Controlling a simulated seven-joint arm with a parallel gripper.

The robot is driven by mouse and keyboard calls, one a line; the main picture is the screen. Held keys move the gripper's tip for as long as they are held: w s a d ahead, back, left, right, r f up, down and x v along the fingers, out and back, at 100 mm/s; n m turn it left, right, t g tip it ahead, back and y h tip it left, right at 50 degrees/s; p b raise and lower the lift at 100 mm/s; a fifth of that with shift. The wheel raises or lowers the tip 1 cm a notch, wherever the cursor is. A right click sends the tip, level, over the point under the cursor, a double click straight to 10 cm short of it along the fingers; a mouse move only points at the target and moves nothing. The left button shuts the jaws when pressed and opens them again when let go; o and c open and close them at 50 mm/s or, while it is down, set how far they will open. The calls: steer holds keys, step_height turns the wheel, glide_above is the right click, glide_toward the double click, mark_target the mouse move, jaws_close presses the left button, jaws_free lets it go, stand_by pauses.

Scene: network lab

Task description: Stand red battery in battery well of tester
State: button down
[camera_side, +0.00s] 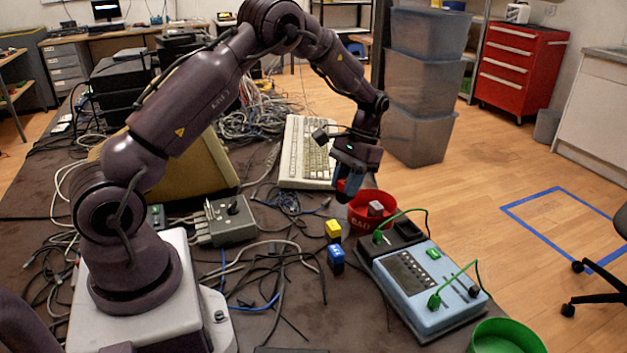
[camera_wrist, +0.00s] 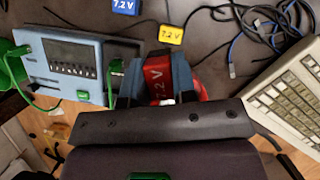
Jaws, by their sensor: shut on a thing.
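My gripper (camera_side: 348,192) is shut on the red battery, at the rear-left side of a red bowl in the side view. In the wrist view the red battery (camera_wrist: 160,78), marked 7.2 V, sits between the two fingers of my gripper (camera_wrist: 160,70). In the side view only a little red shows by the fingers. The light-blue tester (camera_side: 418,285) lies to the right and nearer the camera, with green plugs and leads. A black block with a recess, seemingly the battery well (camera_side: 405,231), is at its far end. The tester (camera_wrist: 72,62) is left in the wrist view.
The red bowl (camera_side: 371,214) holds a greyish block. A yellow battery (camera_side: 333,229) and a blue battery (camera_side: 336,260) stand left of the tester. A green bowl (camera_side: 506,338) is in front. A keyboard (camera_side: 305,153) and loose cables lie behind and left.

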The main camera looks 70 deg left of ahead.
mark_target(413, 238)
steer(key=w+d+n+t+h, duration=0.35)
steer(key=w+d+n, duration=0.45)
steer(key=w+n, duration=0.5)
steer(key=shift+n+t+y, duration=0.35)
steer(key=shift+n+t, duration=0.1)
steer(key=shift+n, duration=0.15)
steer(key=shift+s+f, duration=0.2)
steer(key=shift+f, duration=0.6)
steer(key=shift+s+f, duration=0.15)
steer(key=shift+f, duration=0.65)
steer(key=shift+s+f, duration=0.2)
steer(key=shift+f, duration=0.6)
steer(key=shift+f, duration=1.1)
steer(key=c, duration=0.8)
jaws_free()
steer(key=shift+c, duration=0.2)
steer(key=shift+r, duration=0.1)
steer(key=v, duration=1.3)
steer(key=shift+a, duration=0.1)
